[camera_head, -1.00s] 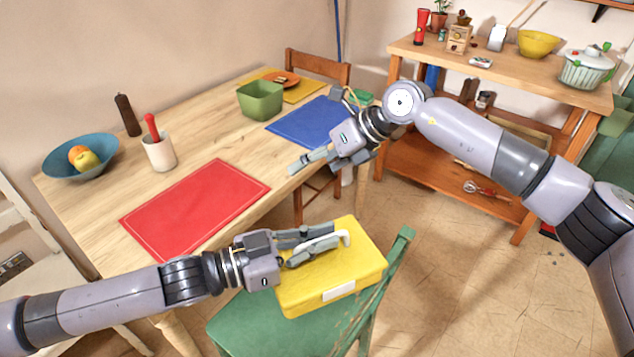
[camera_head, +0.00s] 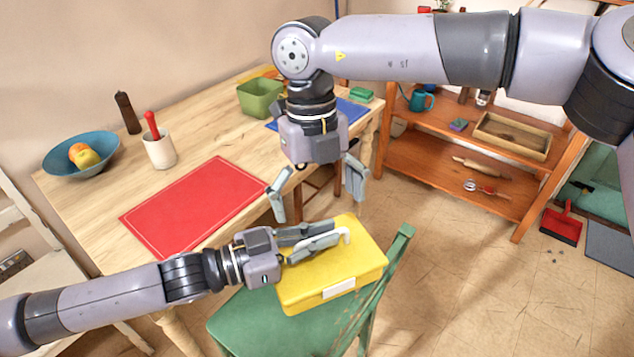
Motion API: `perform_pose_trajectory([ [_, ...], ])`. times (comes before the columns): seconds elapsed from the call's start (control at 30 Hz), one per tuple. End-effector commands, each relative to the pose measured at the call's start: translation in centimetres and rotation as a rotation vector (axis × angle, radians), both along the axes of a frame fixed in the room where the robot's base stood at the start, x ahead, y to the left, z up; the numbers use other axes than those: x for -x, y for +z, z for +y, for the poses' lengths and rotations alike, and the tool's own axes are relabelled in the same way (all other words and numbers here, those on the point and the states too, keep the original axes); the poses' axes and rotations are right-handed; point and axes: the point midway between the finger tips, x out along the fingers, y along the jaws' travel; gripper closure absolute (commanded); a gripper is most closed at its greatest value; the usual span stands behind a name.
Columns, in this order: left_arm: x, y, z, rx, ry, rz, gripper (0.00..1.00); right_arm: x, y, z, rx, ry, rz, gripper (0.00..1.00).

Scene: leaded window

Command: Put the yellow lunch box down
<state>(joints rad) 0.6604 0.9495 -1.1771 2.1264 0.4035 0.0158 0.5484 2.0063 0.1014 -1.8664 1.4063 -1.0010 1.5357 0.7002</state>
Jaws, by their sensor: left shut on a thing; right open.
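The yellow lunch box (camera_head: 350,269) has a white handle and a white latch. It is over the green chair (camera_head: 262,327); I cannot tell whether it touches the seat. My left gripper (camera_head: 330,240) is shut on its white handle at the top. My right gripper (camera_head: 318,195) is open and empty, with its fingers pointing down above the far side of the lunch box, near the table edge.
The wooden table (camera_head: 225,138) holds a red mat (camera_head: 195,208), a blue bowl with fruit (camera_head: 62,163), a white cup (camera_head: 160,150), a pepper mill (camera_head: 127,113) and a green container (camera_head: 260,98). A wooden shelf (camera_head: 425,172) stands at the back right. Open floor (camera_head: 450,270) lies right of the chair.

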Motion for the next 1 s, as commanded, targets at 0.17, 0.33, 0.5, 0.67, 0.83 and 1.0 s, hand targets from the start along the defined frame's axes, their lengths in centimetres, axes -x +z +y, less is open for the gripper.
perform_pose_trajectory([
  [0.17, 0.0, 0.1, 0.0, 0.001, -0.001, -0.002, 1.00, 0.5, -3.6, -0.3, 0.000, 0.002, 0.003, 0.06],
  [0.33, 0.0, 0.1, 0.0, 0.001, -0.001, -0.002, 1.00, 0.9, -6.4, -0.5, -0.001, 0.002, 0.001, 0.06],
  [0.5, 0.0, 0.1, 0.0, 0.001, -0.001, -0.002, 1.00, 1.0, -8.1, -0.6, -0.002, 0.002, 0.000, 0.06],
  [0.67, 0.0, 0.1, 0.0, 0.001, -0.001, -0.002, 1.00, 1.1, -8.7, -0.6, -0.003, 0.002, -0.001, 0.06],
  [0.83, 0.0, 0.1, 0.0, 0.001, -0.001, -0.002, 1.00, 1.1, -8.7, -0.6, -0.003, 0.002, -0.001, 0.06],
  [1.0, 0.0, 0.1, 0.0, 0.001, -0.001, -0.002, 1.00, 1.1, -8.7, -0.6, -0.003, 0.002, -0.001, 0.13],
])
